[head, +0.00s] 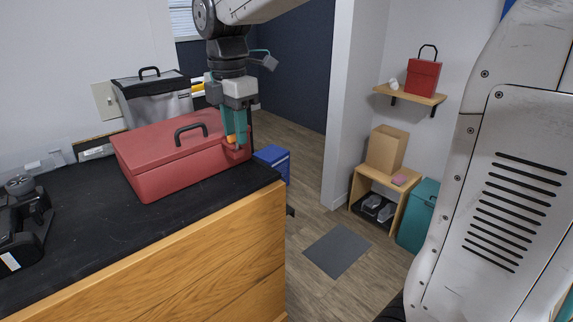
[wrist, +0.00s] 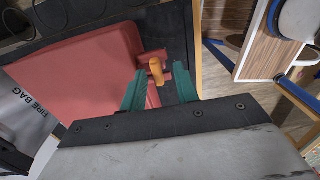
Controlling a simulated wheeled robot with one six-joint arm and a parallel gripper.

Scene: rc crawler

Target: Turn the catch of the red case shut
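The red case (head: 160,158) lies with its lid down on the black counter top, its dark handle on the lid. It also fills the left of the wrist view (wrist: 85,75). Its orange catch (wrist: 156,71) is on a red bracket at the case's right end; it shows partly behind the fingers in the head view (head: 230,139). My gripper (head: 237,141) points down at that end. In the wrist view its teal fingers (wrist: 161,72) are open, one on each side of the catch, with gaps visible. Whether a fingertip touches the bracket I cannot tell.
A grey fire bag (head: 153,98) stands behind the case. Black equipment (head: 22,225) sits at the counter's left. The wooden counter's (head: 200,262) right edge is close to the case's catch end. A blue box (head: 272,163) is beyond that edge, and open floor lies right.

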